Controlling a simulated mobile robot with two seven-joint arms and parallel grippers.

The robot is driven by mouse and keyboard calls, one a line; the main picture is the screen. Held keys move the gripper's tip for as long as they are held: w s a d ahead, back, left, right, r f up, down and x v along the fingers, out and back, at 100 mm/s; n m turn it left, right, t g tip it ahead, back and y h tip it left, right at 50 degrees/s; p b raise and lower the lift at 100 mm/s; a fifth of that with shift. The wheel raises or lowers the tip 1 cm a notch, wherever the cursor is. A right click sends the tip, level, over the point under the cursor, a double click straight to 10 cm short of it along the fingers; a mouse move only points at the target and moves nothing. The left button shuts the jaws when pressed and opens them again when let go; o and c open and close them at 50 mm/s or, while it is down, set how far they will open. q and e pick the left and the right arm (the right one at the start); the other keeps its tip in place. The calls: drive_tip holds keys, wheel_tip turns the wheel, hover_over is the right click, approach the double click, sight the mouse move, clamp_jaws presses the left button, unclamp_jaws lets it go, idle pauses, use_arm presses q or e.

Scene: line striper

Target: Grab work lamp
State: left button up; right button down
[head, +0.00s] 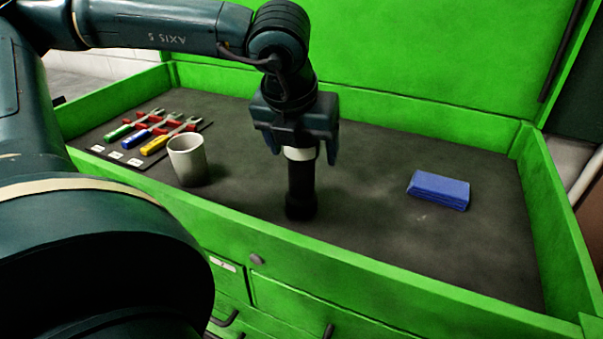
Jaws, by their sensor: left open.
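The work lamp (302,186) is a black cylinder with a pale band near its top. It stands upright on the dark floor of the green tool chest (390,276). My left gripper (300,150) points down from above, with its fingers on either side of the lamp's upper part. The gripper is open, and its palm hides the top of the lamp. I cannot tell whether a finger touches the lamp. My right gripper is not in view.
A white cup (187,160) stands left of the lamp. Several wrenches with coloured handles (152,131) lie on a dark mat at the left. Green walls enclose the tray, and the floor between lamp and block is clear.

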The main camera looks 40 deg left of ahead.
use_arm(q)
drive_tip(key=shift+c, duration=0.2)
drive_tip(key=c, duration=1.5)
drive_tip(key=shift+c, duration=0.4)
drive_tip(key=shift+r, duration=0.15)
